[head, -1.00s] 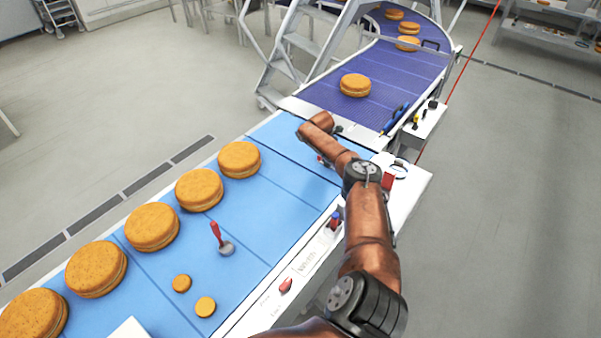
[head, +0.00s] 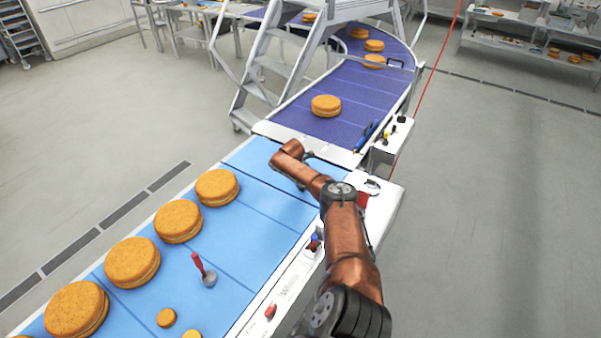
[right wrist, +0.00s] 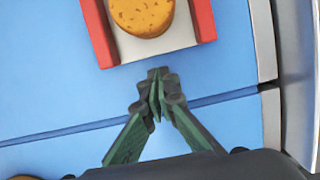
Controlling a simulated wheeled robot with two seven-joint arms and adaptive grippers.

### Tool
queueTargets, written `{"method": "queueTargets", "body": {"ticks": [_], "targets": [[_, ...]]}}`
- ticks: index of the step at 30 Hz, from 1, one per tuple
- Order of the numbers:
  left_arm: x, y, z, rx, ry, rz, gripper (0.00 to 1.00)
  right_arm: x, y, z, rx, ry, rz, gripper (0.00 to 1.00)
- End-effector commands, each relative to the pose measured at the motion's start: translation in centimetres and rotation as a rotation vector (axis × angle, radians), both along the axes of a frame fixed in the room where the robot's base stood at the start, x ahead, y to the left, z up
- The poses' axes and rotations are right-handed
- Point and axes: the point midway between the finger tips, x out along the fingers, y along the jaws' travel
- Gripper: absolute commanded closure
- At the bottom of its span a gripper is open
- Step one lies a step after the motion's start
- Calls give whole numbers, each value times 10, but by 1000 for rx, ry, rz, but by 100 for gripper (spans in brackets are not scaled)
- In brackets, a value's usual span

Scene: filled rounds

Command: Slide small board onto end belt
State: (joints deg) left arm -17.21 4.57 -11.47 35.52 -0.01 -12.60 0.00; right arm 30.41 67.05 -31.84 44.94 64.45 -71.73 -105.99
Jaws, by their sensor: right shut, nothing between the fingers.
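In the right wrist view, a small white board (right wrist: 150,50) with red side rims lies on the blue belt (right wrist: 50,90). A golden round sits on it; its top is cut off by the frame. My right gripper (right wrist: 158,82) is shut and empty, its tips just short of the board's near edge, with no clear contact. In the head view my right arm reaches over the far end of the blue belt (head: 245,235) and hides most of the board and the fingers. The purple belt (head: 340,90) begins beyond that end and curves away. My left gripper is out of view.
Several large filled rounds (head: 178,221) line the blue belt's left side. A red-handled tool (head: 203,270) stands mid-belt near small rounds (head: 166,318). A round (head: 326,105) lies on the purple belt, with a grey stair frame (head: 265,65) beside it. Knobs line the white side rail (head: 290,285).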

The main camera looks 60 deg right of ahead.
Motion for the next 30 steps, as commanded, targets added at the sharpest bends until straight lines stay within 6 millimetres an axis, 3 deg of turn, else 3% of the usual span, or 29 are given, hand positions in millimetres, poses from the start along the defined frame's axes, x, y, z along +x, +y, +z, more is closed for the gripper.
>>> {"method": "queueTargets", "body": {"ticks": [1, 4, 12, 18, 30], "targets": [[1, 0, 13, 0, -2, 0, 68, 1, 6, 5, 2, 1, 3, 100], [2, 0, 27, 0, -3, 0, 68, 4, 17, 5, 3, 2, 7, 100], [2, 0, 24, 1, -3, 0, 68, 5, 28, 58, -1, -1, 7, 100], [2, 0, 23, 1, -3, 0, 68, 5, 36, 86, -1, -1, 5, 100], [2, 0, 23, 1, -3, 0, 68, 5, 39, 96, 1, 1, 4, 100]]}}
